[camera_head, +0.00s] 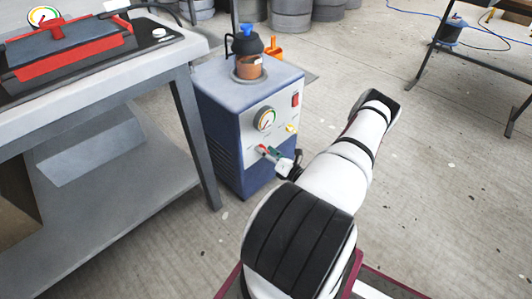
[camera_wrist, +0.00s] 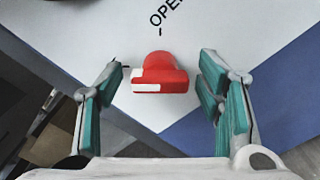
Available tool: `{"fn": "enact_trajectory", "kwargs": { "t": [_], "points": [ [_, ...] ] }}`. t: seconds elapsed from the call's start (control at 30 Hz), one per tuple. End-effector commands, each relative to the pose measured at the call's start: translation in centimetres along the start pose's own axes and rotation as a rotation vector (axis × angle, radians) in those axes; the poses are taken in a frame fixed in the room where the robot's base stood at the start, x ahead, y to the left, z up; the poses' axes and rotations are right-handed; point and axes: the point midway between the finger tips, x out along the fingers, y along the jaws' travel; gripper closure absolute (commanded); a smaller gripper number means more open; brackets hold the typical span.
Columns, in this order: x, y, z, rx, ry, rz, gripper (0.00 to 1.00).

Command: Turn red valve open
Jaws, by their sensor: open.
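The red valve (camera_wrist: 160,75) is a small knob with a flat bar and a rounded back. It sits on the white front panel of a blue machine (camera_head: 228,118). In the wrist view its bar lies level, with a white mark at its left end. The black lettering "OPE…" is on the panel above it, partly cut off by the frame. My gripper (camera_wrist: 161,68) is open, with one teal finger on each side of the valve and gaps between them. In the head view the red valve (camera_head: 262,149) shows small beside my gripper (camera_head: 270,153).
The panel also carries a gauge (camera_head: 265,119), a red switch (camera_head: 295,99) and a yellow knob (camera_head: 291,129). A jar with a blue cap (camera_head: 247,45) stands on top of the machine. A grey workbench (camera_head: 100,70) is close on the left.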

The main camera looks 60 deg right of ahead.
Motion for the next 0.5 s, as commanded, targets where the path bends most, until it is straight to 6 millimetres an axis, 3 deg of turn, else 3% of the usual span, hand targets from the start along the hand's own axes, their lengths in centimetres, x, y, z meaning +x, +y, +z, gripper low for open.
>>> {"fn": "enact_trajectory", "kwargs": {
  "t": [0.07, 0.1, 0.3, 0.5],
  "points": [
    [-0.01, 0.0, 0.02, 0.0, 0.0, 0.0, 0.4],
    [-0.02, 0.0, 0.02, 0.0, 0.0, 0.0, 0.44],
    [-0.04, 0.0, 0.01, 0.0, 0.0, 0.0, 0.88],
    [-0.04, -0.01, 0.01, 0.006, 0.0, 0.0, 0.88]
  ]
}}
